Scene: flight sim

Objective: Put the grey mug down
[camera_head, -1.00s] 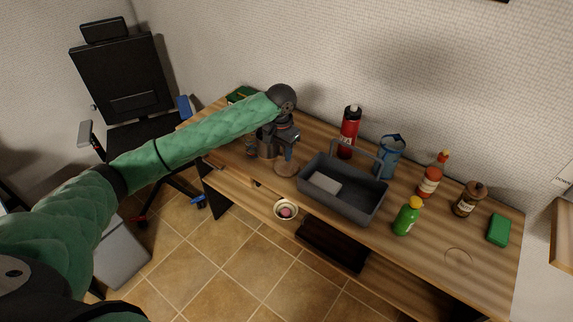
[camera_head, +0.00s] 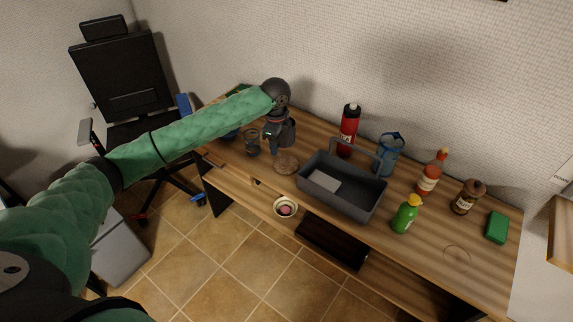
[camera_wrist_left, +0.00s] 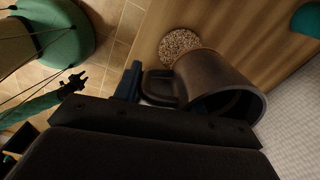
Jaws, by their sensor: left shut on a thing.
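The grey mug (camera_head: 288,132) is at the left part of the wooden desk, beside my left gripper (camera_head: 272,138). In the left wrist view the mug (camera_wrist_left: 218,78) lies sideways in the picture, its handle (camera_wrist_left: 158,86) between my blue fingers. My left gripper is shut on the mug at its handle. A round speckled coaster (camera_head: 286,163) lies bare on the desk, in front of the mug; it also shows in the wrist view (camera_wrist_left: 180,43). I cannot tell whether the mug's base touches the desk. My right gripper is out of view.
A drinking glass (camera_head: 252,142) stands left of the gripper. A grey basket (camera_head: 343,200) stands right of the coaster, with a red bottle (camera_head: 348,131) behind it. A blue pitcher (camera_head: 390,155) and several bottles stand further right. A small bowl (camera_head: 286,207) is below the desk's front edge.

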